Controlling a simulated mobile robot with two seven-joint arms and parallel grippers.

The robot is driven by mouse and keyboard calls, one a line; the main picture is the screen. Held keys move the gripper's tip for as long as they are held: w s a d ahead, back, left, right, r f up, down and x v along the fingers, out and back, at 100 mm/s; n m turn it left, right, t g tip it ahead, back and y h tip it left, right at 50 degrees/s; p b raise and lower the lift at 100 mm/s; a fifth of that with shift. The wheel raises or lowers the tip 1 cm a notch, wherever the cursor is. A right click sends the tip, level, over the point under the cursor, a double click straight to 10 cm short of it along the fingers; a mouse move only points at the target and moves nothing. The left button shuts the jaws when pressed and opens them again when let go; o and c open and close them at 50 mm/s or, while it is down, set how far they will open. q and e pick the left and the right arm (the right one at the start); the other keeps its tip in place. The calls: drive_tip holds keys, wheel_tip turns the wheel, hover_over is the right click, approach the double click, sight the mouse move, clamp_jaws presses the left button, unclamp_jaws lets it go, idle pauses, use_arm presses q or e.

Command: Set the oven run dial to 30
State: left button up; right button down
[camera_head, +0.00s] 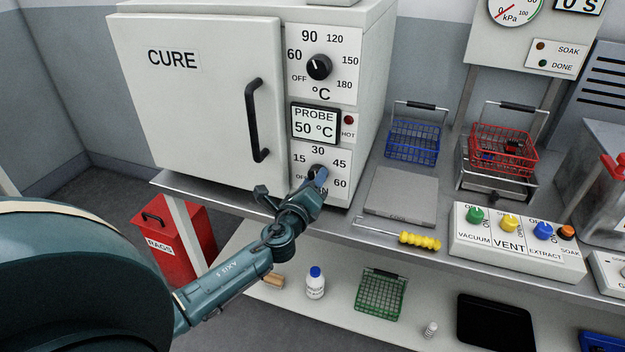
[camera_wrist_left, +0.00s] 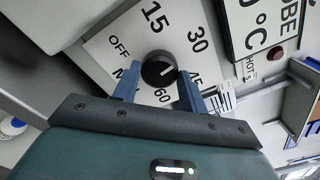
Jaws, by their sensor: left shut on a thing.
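The cure oven (camera_head: 200,95) stands at the back left. Its run dial is a black knob (camera_wrist_left: 158,70) on the lower front panel, ringed by OFF, 15, 30, 45 and 60. In the head view my gripper mostly hides this knob. My left gripper (camera_head: 319,176) is at the dial. In the wrist view its blue fingers (camera_wrist_left: 158,88) stand on either side of the knob, shut on it. The knob's white mark lies on its right side in the wrist view, roughly toward 45; the exact setting is hard to read. My right gripper is out of view.
The temperature dial (camera_head: 319,67) and a probe display (camera_head: 316,124) reading 50 °C sit above. The oven door handle (camera_head: 257,120) sticks out at the left. A blue basket (camera_head: 412,140), a grey plate (camera_head: 402,192) and a yellow-handled tool (camera_head: 420,240) are to the right.

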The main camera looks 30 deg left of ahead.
use_arm(q)
drive_tip(key=shift+m, duration=0.4)
drive_tip(key=o, duration=1)
drive_tip(key=shift+c, duration=0.2)
drive_tip(key=b+v, duration=0.1)
drive_tip(key=v, duration=1.2)
drive_tip(key=shift+s+f, duration=0.1)
drive_tip(key=shift+s, duration=0.05)
